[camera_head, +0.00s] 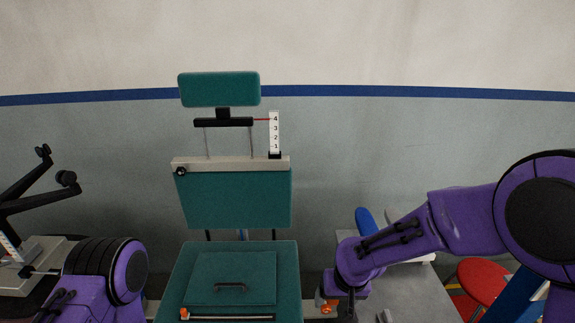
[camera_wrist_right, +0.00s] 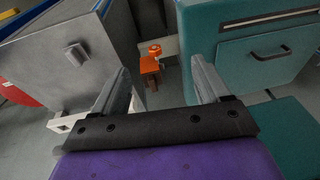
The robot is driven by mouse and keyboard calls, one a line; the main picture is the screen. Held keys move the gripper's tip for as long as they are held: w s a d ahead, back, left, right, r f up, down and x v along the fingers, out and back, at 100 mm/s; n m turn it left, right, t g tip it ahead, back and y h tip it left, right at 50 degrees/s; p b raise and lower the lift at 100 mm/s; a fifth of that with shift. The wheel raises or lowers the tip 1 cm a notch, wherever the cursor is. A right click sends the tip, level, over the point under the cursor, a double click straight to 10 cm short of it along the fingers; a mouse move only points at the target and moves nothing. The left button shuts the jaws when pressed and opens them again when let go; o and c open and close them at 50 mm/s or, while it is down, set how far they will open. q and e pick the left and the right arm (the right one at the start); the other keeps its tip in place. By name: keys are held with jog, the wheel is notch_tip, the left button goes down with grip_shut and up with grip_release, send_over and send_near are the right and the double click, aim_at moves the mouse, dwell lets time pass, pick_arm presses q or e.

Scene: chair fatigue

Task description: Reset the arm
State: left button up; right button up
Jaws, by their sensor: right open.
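My right arm (camera_head: 440,225) comes in from the right, its wrist pointing down beside the teal chair (camera_head: 235,200). My right gripper (camera_wrist_right: 160,78) is open, with nothing between its two grey fingers. An orange knob or lever (camera_wrist_right: 150,64) shows beyond and between the fingers in the wrist view, apart from them. It also shows in the head view (camera_head: 328,307), just beside the right wrist. Part of my left arm (camera_head: 105,280) shows at the bottom left; its gripper is out of view.
The chair has a headrest (camera_head: 219,89) and a numbered scale (camera_head: 275,134). A grey cabinet (camera_wrist_right: 70,60) stands left of the gripper in the wrist view. A red stool (camera_head: 483,285) is at right.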

jog(key=s+d+f+m+t+h+b, duration=0.1)
jog(key=s+d+f+m+t+b, duration=0.15)
jog(key=d+f, duration=0.35)
jog(key=s+d+f+m+t+h+b, duration=0.1)
jog(key=s+d+f+m+t, duration=0.25)
jog(key=f, duration=0.45)
pick_arm(q)
notch_tip(320, 180, down, 6)
jog(key=shift+s+r+b, duration=0.1)
jog(key=shift+r+b, duration=0.05)
jog(key=shift+b, duration=1)
pick_arm(e)
jog(key=s+d+f+g+h, duration=0.1)
jog(key=s+d+f, duration=0.2)
jog(key=s, duration=0.4)
jog(key=s+d+f+g, duration=0.2)
jog(key=s+d+f, duration=0.1)
jog(key=s, duration=0.4)
jog(key=s+d+f+m+g+h, duration=0.1)
jog(key=s+d+f, duration=0.2)
jog(key=s, duration=0.4)
jog(key=shift+d+f+g+h, duration=0.15)
jog(key=shift+f+g+h, duration=0.2)
jog(key=shift+f, duration=0.4)
pick_arm(q)
jog(key=shift+c, duration=0.4)
